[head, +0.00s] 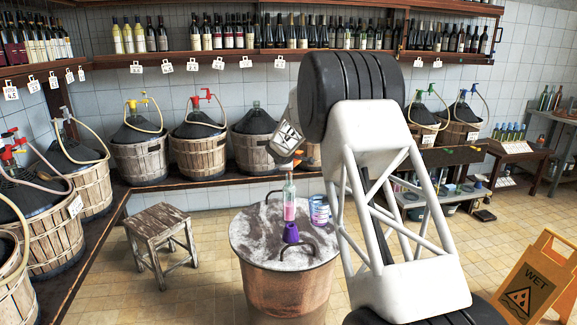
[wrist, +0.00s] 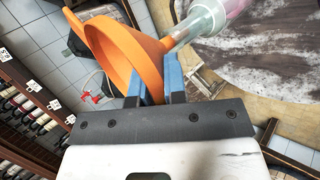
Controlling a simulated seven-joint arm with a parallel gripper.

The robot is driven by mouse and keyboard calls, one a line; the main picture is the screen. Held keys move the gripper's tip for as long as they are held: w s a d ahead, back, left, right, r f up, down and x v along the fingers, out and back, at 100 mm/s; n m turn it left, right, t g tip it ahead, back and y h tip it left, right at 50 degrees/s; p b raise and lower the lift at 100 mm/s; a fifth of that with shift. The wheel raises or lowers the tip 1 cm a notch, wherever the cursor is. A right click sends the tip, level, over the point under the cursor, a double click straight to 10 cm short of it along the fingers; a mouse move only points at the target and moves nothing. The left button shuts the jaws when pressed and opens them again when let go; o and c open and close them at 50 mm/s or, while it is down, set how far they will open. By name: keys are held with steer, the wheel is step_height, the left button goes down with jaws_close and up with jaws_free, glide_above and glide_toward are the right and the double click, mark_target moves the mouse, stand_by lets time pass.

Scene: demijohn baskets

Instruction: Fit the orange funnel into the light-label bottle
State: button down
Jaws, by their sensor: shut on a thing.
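The orange funnel (wrist: 130,48) is between the blue fingers of my gripper (wrist: 157,80), which is shut on it. Its wide cone opens to the left in the wrist view, and its narrow end points toward the neck of a clear glass bottle (wrist: 205,19). The narrow end is at or very near the bottle's mouth; I cannot tell whether it is inside. In the head view the bottle (head: 289,203) stands upright on the round table, pink in its lower part. I cannot make out a label.
The round table (head: 250,245) also holds a purple funnel (head: 290,233) in front of the bottle and a blue-banded glass (head: 319,210) to its right. A wooden stool (head: 160,222) stands left. A yellow wet-floor sign (head: 530,280) stands at right. Basket demijohns (head: 200,150) line the wall.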

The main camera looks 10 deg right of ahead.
steer(key=shift+f, duration=0.6)
stand_by(0.5)
steer(key=c, duration=1.1)
jaws_free()
steer(key=shift+r, duration=0.1)
steer(key=v, duration=0.7)
steer(key=shift+s+r, duration=0.2)
steer(key=shift+s, duration=0.05)
steer(key=shift+a, duration=0.1)
